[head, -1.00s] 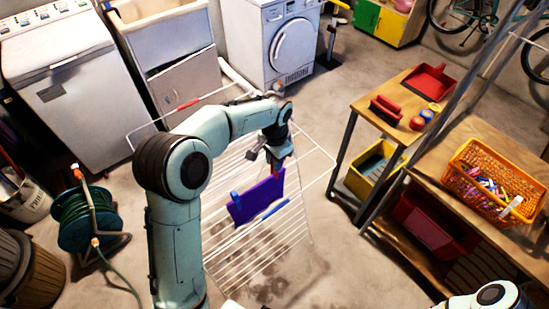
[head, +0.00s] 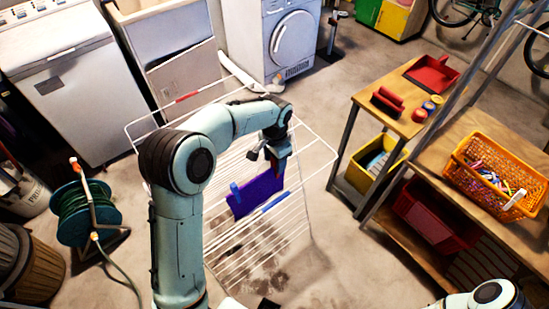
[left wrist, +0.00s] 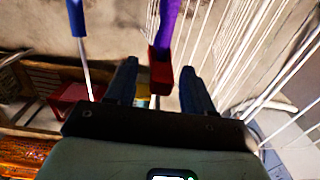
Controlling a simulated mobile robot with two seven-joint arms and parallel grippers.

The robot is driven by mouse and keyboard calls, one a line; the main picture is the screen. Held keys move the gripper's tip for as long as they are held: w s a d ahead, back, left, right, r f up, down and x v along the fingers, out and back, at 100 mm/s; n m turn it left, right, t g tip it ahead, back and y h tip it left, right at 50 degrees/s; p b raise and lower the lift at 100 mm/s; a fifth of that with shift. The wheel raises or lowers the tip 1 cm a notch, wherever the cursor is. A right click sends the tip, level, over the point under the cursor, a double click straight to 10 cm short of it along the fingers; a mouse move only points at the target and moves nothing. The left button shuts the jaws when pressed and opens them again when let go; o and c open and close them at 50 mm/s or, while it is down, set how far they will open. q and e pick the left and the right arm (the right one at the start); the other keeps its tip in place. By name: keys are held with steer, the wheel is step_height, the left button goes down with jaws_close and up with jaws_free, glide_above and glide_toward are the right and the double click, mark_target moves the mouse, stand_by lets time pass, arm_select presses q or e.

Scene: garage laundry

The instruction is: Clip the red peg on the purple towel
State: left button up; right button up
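The purple towel (head: 258,194) hangs over a bar of the white drying rack, with a blue peg (head: 235,188) at its left end. In the left wrist view the towel (left wrist: 168,22) shows edge-on. The red peg (left wrist: 160,76) stands at the towel's near end and appears to grip it. My left gripper (left wrist: 157,68) is open, its two fingers on either side of the red peg with a gap on both sides. In the head view my left gripper (head: 273,155) is at the towel's upper right corner and mostly hides the peg. My right gripper is out of view.
The white rack (head: 225,262) spreads below and around the towel, with blue and red bar sections. An orange basket (head: 497,178) of pegs stands on the right-hand bench. A wooden table (head: 372,97) and a yellow crate (head: 372,165) are right of the rack. Floor between is clear.

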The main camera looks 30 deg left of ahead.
arm_select(q)
steer(key=shift+r, duration=0.15)
step_height(320, 180, up, 13)
steer(key=p, duration=0.1)
steer(key=shift+p, duration=0.35)
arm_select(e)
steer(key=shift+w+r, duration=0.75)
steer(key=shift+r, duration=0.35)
arm_select(q)
steer(key=shift+d, duration=0.1)
